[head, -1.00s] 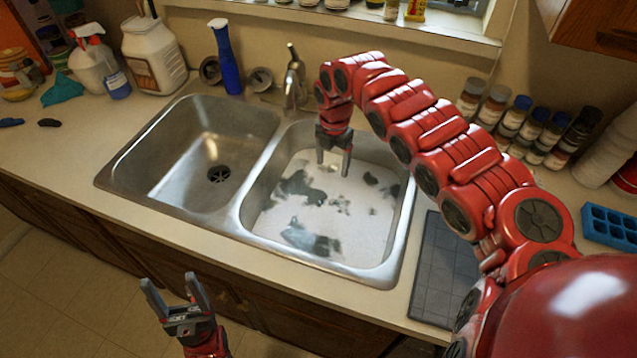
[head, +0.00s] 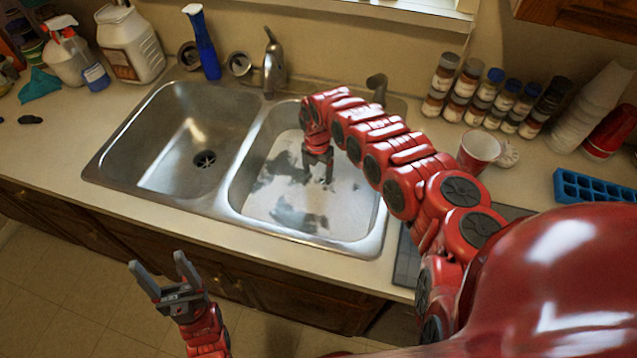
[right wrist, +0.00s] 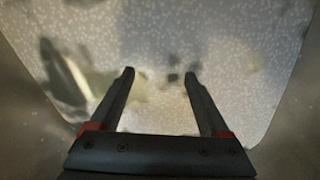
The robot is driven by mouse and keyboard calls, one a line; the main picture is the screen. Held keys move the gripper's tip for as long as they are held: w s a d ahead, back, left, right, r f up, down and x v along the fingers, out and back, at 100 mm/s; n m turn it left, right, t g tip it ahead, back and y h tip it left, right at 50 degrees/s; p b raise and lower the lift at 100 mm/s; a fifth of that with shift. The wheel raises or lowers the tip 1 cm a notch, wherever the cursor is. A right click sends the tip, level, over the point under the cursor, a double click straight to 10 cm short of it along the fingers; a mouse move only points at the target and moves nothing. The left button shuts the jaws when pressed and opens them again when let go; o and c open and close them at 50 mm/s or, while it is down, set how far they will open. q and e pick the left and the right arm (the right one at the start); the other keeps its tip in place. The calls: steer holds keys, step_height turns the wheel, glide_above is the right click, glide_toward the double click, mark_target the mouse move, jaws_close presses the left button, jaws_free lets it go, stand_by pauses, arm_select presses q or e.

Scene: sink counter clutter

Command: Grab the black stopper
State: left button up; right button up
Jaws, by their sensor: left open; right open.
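No clear black stopper can be made out. My right gripper (head: 319,178) is open and points down inside the right sink basin (head: 375,225), whose white floor has blurred dark patches. In the right wrist view its open fingers (right wrist: 159,72) have nothing gripped between them. A small dark spot (right wrist: 172,77) shows between the fingertips, and a larger dark shape (right wrist: 63,75) lies to the left; I cannot tell what either is. My left gripper (head: 157,259) is open and empty in front of the counter.
The left basin (head: 165,135) is empty with a dark drain. Spice jars (head: 463,90), a red cup (head: 478,150) and a blue tray (head: 595,188) are right.

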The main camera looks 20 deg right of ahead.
mark_target(319, 178)
steer(key=f, duration=0.3)
steer(key=shift+w+d, duration=0.2)
steer(key=shift+s+d+f, duration=0.1)
steer(key=shift+f, duration=0.35)
jaws_close()
